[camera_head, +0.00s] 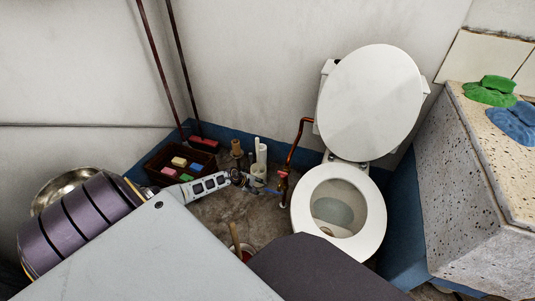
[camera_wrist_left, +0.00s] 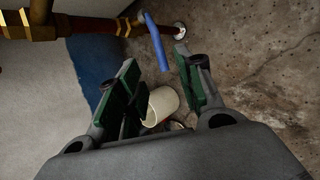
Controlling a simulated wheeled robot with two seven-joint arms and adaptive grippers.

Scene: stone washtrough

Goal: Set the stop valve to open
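The stop valve (camera_head: 283,178) sits on the copper pipe left of the toilet. Its blue lever handle (camera_wrist_left: 154,42) sticks out from the brown pipe and brass fittings (camera_wrist_left: 40,22) in the left wrist view. My left gripper (camera_wrist_left: 158,60) is open, with one green-padded finger on each side of the lever's free end. I see gaps between the lever and both fingers, and I cannot tell the depth. In the head view my left gripper (camera_head: 252,183) is small, low beside the valve. My right gripper is out of view.
The toilet (camera_head: 338,205) with raised lid stands right of the valve. A white container (camera_wrist_left: 161,104) shows below the lever. A brown crate (camera_head: 158,172) with coloured blocks is left. A speckled stone trough (camera_head: 475,190) with green and blue cloths stands at right.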

